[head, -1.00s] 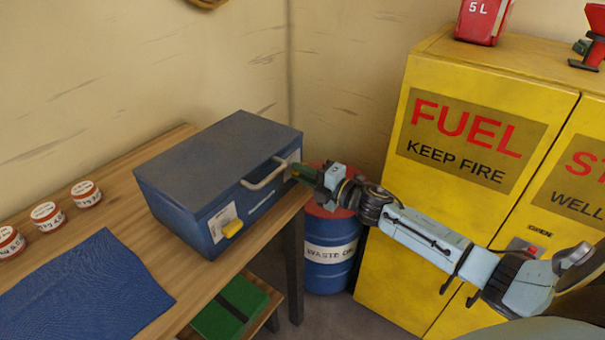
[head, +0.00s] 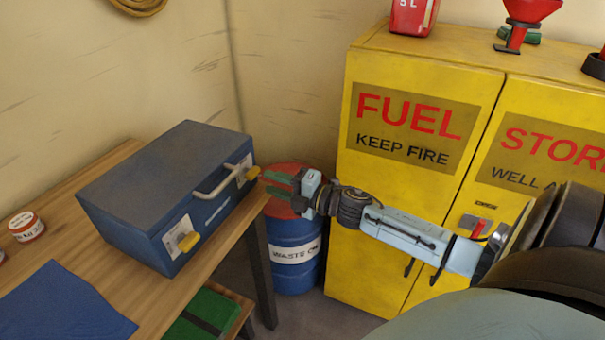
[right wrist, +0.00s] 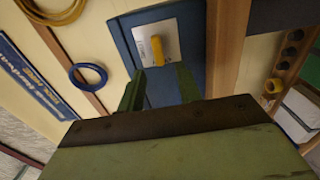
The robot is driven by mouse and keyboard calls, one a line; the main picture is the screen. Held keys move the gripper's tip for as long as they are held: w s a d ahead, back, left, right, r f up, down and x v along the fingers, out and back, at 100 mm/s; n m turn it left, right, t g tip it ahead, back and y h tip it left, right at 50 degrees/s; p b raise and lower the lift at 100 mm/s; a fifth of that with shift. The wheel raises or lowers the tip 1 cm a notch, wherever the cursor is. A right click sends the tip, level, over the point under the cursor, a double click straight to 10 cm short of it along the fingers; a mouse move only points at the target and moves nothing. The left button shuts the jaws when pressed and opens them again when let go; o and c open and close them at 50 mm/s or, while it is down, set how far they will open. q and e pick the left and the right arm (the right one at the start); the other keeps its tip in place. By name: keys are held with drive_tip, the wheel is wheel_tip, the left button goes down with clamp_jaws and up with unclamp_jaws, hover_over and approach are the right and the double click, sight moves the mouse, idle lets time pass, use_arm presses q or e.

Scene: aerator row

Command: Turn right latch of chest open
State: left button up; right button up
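The blue chest (head: 160,170) sits on the wooden bench with its lid down. Its front carries a pale handle (head: 218,184) between two yellow latches on pale plates. The right latch (head: 250,173) is at the far end of the front, and the left latch (head: 188,242) at the near end. My right gripper (head: 268,183) is open and empty, its green fingers a short way off the right latch. In the right wrist view, the right latch (right wrist: 157,50) shows beyond and between the parted fingers (right wrist: 160,72). My left gripper is not in view.
A blue waste oil drum (head: 296,240) stands beside the bench, under my right gripper. A yellow fuel cabinet (head: 365,210) stands behind my right arm. A blue cloth (head: 65,305) and a white-and-red tin (head: 26,226) lie on the bench (head: 95,245).

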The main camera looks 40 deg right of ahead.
drive_tip(key=v, duration=0.8)
idle(0.4)
drive_tip(key=s+d+f+m+g+h, duration=0.1)
drive_tip(key=s+f+m+g+h, duration=0.2)
drive_tip(key=f, duration=0.7)
drive_tip(key=s+d+f+m+h, duration=0.15)
drive_tip(key=s+f+m, duration=0.3)
drive_tip(key=f, duration=0.45)
drive_tip(key=s+d+f+m+g+h, duration=0.1)
drive_tip(key=s+f+m+g+h, duration=0.3)
drive_tip(key=f, duration=0.6)
drive_tip(key=s+a+f+m+g, duration=0.3)
drive_tip(key=s+a+f+m, duration=0.25)
drive_tip(key=s+f, duration=0.65)
drive_tip(key=s+a+f+m+g+y, duration=0.1)
drive_tip(key=s+a+f+g, duration=0.1)
drive_tip(key=s+a+f, duration=0.2)
drive_tip(key=s+a+f+m+g, duration=0.2)
drive_tip(key=s+a, duration=0.5)
drive_tip(key=s, duration=0.4)
wheel_tip(320, 180, down, 3)
drive_tip(key=shift+s+a+r+g+y, duration=0.25)
drive_tip(key=shift+s+a+g+y, duration=0.15)
drive_tip(key=shift+g, duration=0.4)
